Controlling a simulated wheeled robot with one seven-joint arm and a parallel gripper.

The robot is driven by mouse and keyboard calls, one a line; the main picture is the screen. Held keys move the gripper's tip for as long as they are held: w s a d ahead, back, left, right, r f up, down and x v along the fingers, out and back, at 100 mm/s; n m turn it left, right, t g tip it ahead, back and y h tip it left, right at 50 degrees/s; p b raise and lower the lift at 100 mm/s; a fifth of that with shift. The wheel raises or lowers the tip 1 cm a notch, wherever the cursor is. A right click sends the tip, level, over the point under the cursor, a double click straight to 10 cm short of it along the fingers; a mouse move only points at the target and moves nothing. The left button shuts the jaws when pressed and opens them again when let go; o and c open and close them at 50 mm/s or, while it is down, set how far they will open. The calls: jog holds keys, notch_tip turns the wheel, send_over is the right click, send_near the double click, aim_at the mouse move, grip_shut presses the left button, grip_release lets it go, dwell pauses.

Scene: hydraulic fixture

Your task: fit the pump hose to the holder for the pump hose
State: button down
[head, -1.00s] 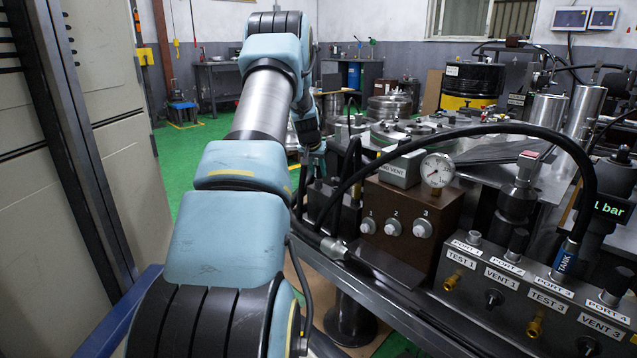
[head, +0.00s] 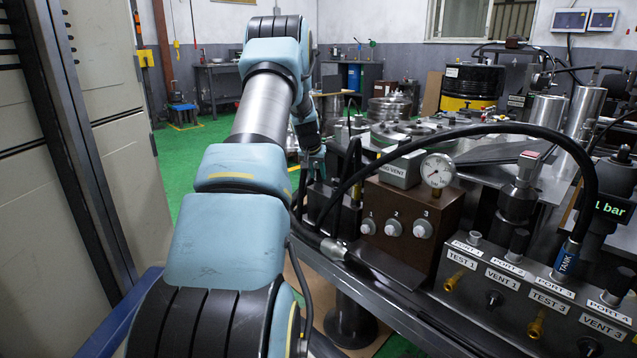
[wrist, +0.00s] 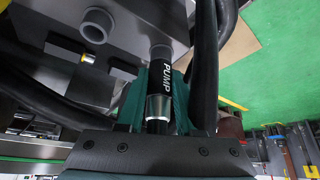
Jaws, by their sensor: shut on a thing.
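The pump hose (wrist: 168,74) is black with a white PUMP label and a silver sleeve, seen in the wrist view. My gripper (wrist: 160,92) is shut on it, with green fingers around the hose beside the label. The upper end of the labelled part is close to a grey round socket (wrist: 160,51) on a grey block, likely the holder. I cannot tell whether they touch or whether the hose is inside it. In the head view my gripper (head: 314,162) is small and partly hidden behind my arm, and the held hose end cannot be made out.
A second grey socket (wrist: 97,26) stands on the same block. Thick black hoses pass both sides of my gripper. A brown box with a gauge (head: 437,170) and a labelled port panel (head: 530,285) stand at right. Green floor (wrist: 270,75) is open beside the bench.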

jog(key=shift+c, duration=2.4)
grip_release()
jog(key=v, duration=1)
jog(key=s+d+f+n+g+y, duration=0.1)
jog(key=s+d+g, duration=0.1)
jog(key=s, duration=1.8)
jog(key=s+d+f+g, duration=0.1)
jog(key=s+g, duration=0.1)
jog(key=s, duration=1.9)
notch_tip(320, 180, up, 24)
jog(key=p, duration=2.5)
